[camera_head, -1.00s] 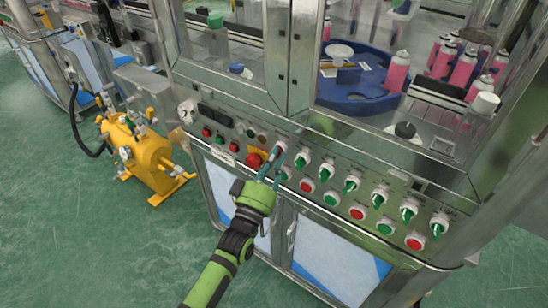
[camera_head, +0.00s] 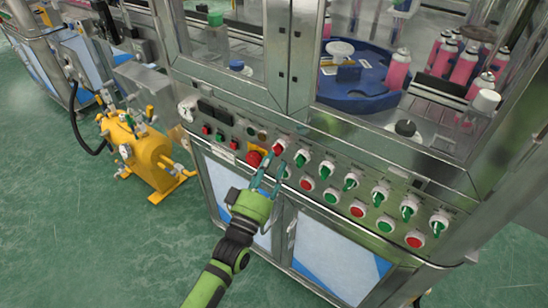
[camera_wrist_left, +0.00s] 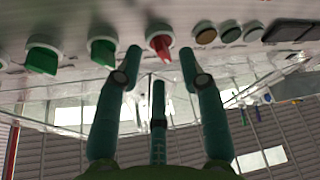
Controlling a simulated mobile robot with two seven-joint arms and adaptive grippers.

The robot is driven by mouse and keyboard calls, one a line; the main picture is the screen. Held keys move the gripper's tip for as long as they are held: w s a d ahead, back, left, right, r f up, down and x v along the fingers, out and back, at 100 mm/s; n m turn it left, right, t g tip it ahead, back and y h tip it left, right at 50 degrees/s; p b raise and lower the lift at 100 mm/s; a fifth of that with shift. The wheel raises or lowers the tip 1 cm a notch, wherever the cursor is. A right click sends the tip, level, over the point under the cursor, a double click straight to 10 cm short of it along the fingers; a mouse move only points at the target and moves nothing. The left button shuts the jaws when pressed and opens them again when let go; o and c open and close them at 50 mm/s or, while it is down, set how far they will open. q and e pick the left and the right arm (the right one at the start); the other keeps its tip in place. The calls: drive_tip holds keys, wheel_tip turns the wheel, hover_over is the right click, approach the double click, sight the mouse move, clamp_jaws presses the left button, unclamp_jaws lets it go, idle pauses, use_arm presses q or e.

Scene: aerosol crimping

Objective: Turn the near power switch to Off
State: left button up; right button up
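A rotary switch with a red handle (camera_head: 279,147) sits at the left end of the upper row of knobs on the machine's sloped panel. The frames show no readable label, so I cannot confirm it is the near power switch. It also shows in the left wrist view (camera_wrist_left: 160,42), its handle roughly upright in the picture. My left gripper (camera_head: 271,172) is just in front of and below this switch. Its teal fingers are spread, with nothing between them, and seem apart from the handle. My right gripper is out of view.
Green-handled knobs (camera_head: 301,159) continue to the right, with red and green buttons (camera_head: 307,184) below. A red mushroom button (camera_head: 254,158) is close on the left. A yellow machine (camera_head: 152,160) stands on the floor at left.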

use_arm(q)
drive_tip(key=v, duration=0.9)
drive_tip(key=shift+s, duration=0.2)
drive_tip(key=shift+a, duration=0.1)
drive_tip(key=s+a+f+m+g+y+p, duration=0.1)
drive_tip(key=s+a+f+g+y, duration=0.15)
drive_tip(key=f, duration=0.75)
drive_tip(key=s+a+f+g+y+p, duration=0.1)
drive_tip(key=s+a+f+g, duration=0.2)
drive_tip(key=f, duration=0.6)
drive_tip(key=s+a+f+m+g+y+p, duration=0.1)
drive_tip(key=s+a+f+g+y, duration=0.15)
drive_tip(key=f, duration=0.75)
drive_tip(key=s+a+f+g+y, duration=0.1)
drive_tip(key=s+a+f+g, duration=0.2)
drive_tip(key=s, duration=0.7)
drive_tip(key=s+a+f+m+g+y+p, duration=0.1)
drive_tip(key=s+a+f+g, duration=0.2)
drive_tip(key=s+f, duration=0.4)
drive_tip(key=s+a+f+m+g, duration=0.1)
drive_tip(key=s+a+f+g, duration=0.3)
drive_tip(key=s, duration=1)
drive_tip(key=shift+f+g+y+p, duration=0.4)
drive_tip(key=shift+f+g, duration=0.1)
drive_tip(key=shift+f, duration=0.35)
